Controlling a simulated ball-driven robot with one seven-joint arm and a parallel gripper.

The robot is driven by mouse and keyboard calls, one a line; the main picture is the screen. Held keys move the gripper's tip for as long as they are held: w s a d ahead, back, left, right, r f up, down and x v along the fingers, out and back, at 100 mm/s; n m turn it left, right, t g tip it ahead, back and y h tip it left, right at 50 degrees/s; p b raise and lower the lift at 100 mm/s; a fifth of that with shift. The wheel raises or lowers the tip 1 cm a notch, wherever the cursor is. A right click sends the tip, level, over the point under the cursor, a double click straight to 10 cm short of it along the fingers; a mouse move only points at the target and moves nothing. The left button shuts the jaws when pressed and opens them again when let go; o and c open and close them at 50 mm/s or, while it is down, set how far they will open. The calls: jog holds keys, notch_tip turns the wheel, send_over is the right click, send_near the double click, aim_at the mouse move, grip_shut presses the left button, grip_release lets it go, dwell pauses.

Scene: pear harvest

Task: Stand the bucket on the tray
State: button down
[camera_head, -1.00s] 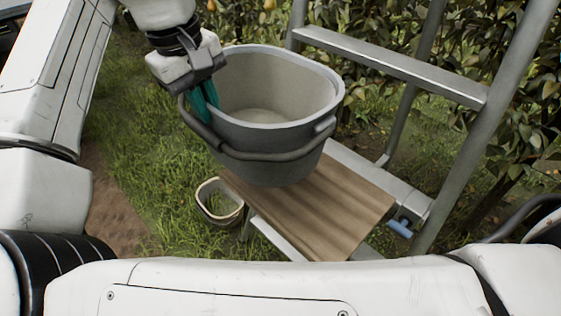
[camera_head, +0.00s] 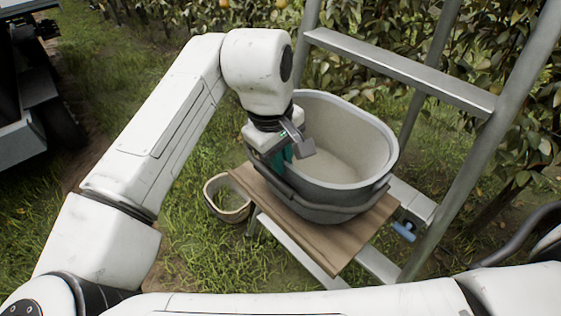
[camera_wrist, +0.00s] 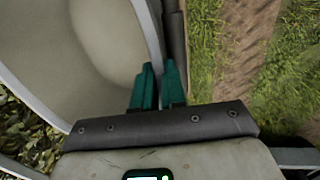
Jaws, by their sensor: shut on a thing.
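The grey bucket (camera_head: 352,160) is upright and empty in the head view, over the wooden tray (camera_head: 322,240) of the ladder. Its base looks at or very near the board; I cannot tell whether it bears on it. The bucket covers most of the tray, leaving the front and a left strip bare. My gripper (camera_head: 284,157) is at the bucket's left rim. In the wrist view its green fingers (camera_wrist: 158,88) are shut on the rim, one on each side of the wall of the bucket (camera_wrist: 75,60).
A metal ladder (camera_head: 405,72) stands behind and right of the bucket, close to it. A small basket (camera_head: 228,208) is on the grass left of the tray. Leafy trees are behind. A dark vehicle (camera_head: 35,95) is at the far left.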

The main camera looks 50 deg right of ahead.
jog(key=shift+f, duration=1)
jog(key=c, duration=1.2)
grip_release()
jog(key=r, duration=0.4)
jog(key=a+r, duration=0.1)
jog(key=r, duration=0.3)
jog(key=a+r, duration=0.1)
jog(key=r, duration=0.3)
jog(key=shift+w, duration=0.2)
